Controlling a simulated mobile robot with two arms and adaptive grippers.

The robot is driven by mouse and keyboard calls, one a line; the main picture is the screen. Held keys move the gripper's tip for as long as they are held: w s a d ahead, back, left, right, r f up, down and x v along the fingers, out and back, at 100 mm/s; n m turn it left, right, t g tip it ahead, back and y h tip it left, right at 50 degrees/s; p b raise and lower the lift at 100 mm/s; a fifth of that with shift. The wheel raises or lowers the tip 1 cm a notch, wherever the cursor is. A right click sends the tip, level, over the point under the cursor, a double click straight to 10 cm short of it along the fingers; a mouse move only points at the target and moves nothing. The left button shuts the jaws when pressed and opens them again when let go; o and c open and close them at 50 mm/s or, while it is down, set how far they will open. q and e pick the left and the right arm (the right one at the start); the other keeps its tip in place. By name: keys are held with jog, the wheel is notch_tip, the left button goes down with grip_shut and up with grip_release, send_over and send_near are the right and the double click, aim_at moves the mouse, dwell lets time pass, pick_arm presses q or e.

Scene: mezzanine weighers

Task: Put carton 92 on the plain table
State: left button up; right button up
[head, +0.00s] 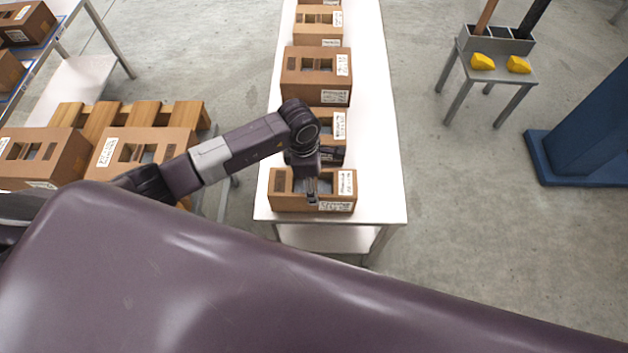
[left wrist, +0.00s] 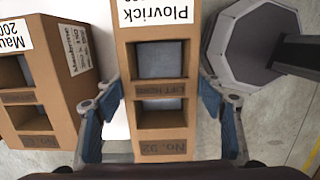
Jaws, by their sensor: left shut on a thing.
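Carton 92 (head: 288,201) is a brown box with white labels and two openings in its top, at the near end of a long white table (head: 382,165). In the left wrist view the carton (left wrist: 160,91) fills the middle and its near end reads "No. 92". My left gripper (head: 311,190) is above it in the head view, its blue-padded fingers (left wrist: 160,100) on the carton's two sides, shut on it. Whether its underside touches the table I cannot tell. My right gripper is not in view.
More cartons (head: 316,75) stand in a row behind on the same table, one close by (left wrist: 55,75). Two cartons (head: 140,152) sit on a wooden pallet (head: 95,118) at left. A grey stool (head: 490,70) with yellow blocks and a blue post (head: 590,135) stand right.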

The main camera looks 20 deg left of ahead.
pick_arm(q)
jog(key=shift+f, duration=0.2)
jog(key=o, duration=2.1)
jog(key=shift+c, duration=0.2)
jog(key=shift+r, duration=0.15)
notch_tip(320, 180, up, 12)
jog(key=a+b, duration=0.1)
jog(key=shift+s+a, duration=0.2)
jog(key=shift+s, duration=0.05)
